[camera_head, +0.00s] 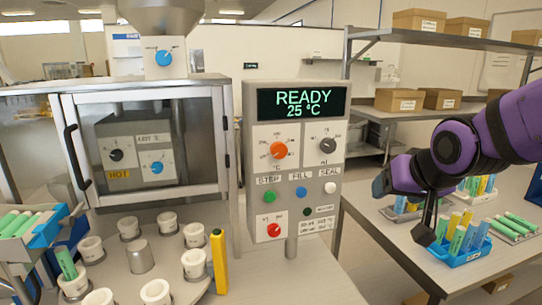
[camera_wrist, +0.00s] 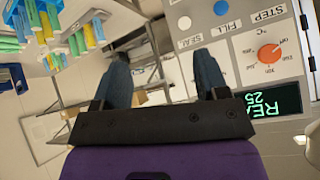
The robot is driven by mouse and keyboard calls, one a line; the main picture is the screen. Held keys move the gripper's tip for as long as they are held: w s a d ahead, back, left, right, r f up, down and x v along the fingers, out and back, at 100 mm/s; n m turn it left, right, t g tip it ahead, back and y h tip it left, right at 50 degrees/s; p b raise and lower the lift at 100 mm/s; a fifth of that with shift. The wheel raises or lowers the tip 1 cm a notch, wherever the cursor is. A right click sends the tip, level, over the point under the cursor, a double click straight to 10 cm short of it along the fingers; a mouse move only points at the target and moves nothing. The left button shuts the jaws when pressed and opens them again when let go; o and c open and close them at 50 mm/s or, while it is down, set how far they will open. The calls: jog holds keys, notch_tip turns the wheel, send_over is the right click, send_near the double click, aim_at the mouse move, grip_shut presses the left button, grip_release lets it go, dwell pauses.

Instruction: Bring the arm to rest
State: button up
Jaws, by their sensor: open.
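My purple arm (camera_head: 490,135) reaches in from the right in the head view. My gripper (camera_head: 425,232) hangs over the right-hand table, pointing down, close to a blue rack of tubes (camera_head: 460,255). In the wrist view, the two dark fingers (camera_wrist: 162,80) stand wide apart with nothing between them. The gripper is open and empty. The control panel (camera_head: 295,160) reads READY 25 °C and shows upside down beside the fingers in the wrist view (camera_wrist: 260,45).
A turntable with several white cups (camera_head: 155,291) and a yellow post (camera_head: 219,262) stand at the front left. A glass-fronted cabinet (camera_head: 150,140) is behind them. Green tubes (camera_head: 505,228) lie on the right table. Shelves with boxes (camera_head: 420,20) are at the back right. A gap separates the two tables.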

jog(key=s+d+r+g, duration=0.1)
jog(key=s+d+r, duration=0.1)
jog(key=s, duration=0.6)
jog(key=s+d+r+n+g+h, duration=0.1)
jog(key=s+d, duration=0.3)
jog(key=s, duration=0.4)
jog(key=shift+s+d+r+g, duration=0.25)
jog(key=shift+d+r+g, duration=0.05)
jog(key=shift+r+g, duration=0.5)
